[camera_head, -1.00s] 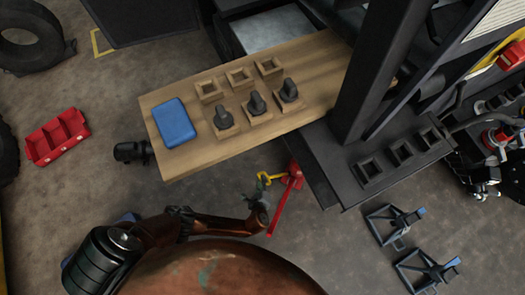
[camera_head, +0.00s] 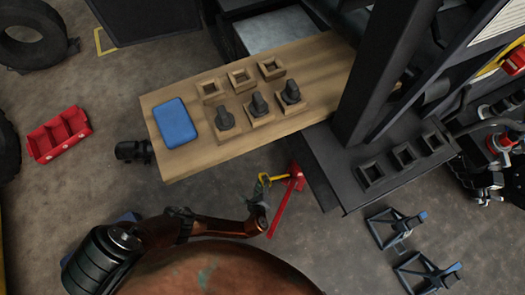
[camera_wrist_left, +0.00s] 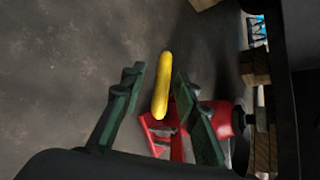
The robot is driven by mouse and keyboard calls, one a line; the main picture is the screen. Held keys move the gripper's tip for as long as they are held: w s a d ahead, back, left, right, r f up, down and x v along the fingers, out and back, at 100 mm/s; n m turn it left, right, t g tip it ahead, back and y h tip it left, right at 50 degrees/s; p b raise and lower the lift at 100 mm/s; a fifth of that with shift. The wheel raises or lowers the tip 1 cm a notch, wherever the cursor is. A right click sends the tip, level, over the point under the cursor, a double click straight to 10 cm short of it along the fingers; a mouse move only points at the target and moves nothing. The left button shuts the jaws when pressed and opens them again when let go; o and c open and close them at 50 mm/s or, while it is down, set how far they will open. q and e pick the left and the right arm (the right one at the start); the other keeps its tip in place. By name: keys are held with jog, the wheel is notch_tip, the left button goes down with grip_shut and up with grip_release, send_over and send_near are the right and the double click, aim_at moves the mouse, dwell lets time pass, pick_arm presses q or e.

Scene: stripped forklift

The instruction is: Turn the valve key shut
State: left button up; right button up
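The valve key is a yellow bar (camera_head: 275,178) beside a red stand (camera_head: 288,195), on the floor side of the wooden bench. In the left wrist view the yellow key (camera_wrist_left: 162,85) lies between the two green fingers of my left gripper (camera_wrist_left: 158,78). The fingers are apart, with a gap on the left of the key and a narrower one on the right. In the head view my left gripper (camera_head: 262,187) is at the left end of the key, partly hiding it. My right gripper does not show.
The wooden bench (camera_head: 215,158) carries a blue box (camera_head: 175,123) and several square sockets, some with dark knobs. A black forklift ledge (camera_head: 330,180) stands right of the red stand. A red bin (camera_head: 60,135) and dark stands (camera_head: 395,226) are on the floor.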

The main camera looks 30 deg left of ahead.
pick_arm(q)
jog(key=v, duration=0.7)
jog(key=shift+r, duration=0.2)
jog(key=shift+s, duration=0.15)
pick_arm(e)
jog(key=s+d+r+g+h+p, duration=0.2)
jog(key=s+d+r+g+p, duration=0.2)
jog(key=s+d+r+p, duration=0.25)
pick_arm(q)
notch_tip(320, 180, up, 15)
jog(key=p, duration=0.6)
jog(key=shift+p, duration=0.35)
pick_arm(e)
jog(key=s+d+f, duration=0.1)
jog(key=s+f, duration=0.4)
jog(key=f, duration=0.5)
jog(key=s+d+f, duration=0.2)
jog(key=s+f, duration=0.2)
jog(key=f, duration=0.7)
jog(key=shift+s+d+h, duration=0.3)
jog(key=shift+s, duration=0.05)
